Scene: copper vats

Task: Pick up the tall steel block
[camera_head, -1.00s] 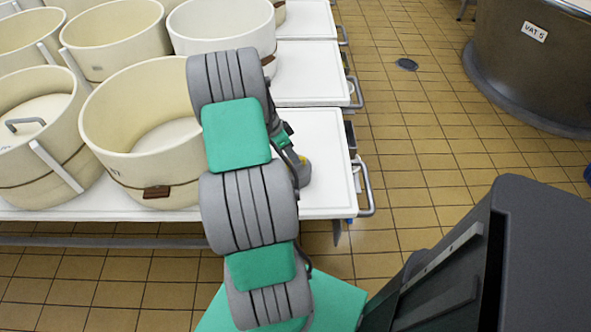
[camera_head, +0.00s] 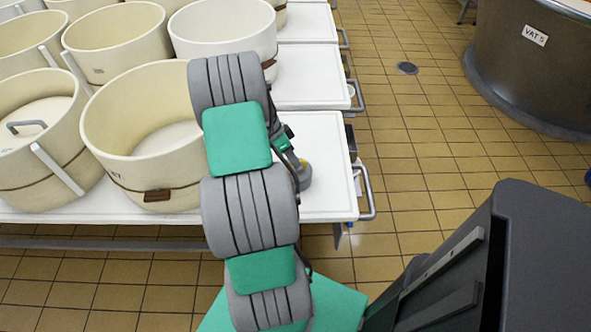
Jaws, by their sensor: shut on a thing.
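My arm comes up from the bottom of the head view and bends over the near white table (camera_head: 325,150). The small grey end section of my wrist shows just right of the arm, over the right part of the table top. The jaws of my gripper do not show; my arm blocks that spot. I cannot see the tall steel block anywhere. Whether it is between the jaws or resting on the table cannot be told from this view.
Cream round moulds (camera_head: 146,130) crowd the table left of my arm. A metal handle (camera_head: 366,192) juts from its right edge. More white tables stand behind. Tiled floor (camera_head: 420,130) is free between.

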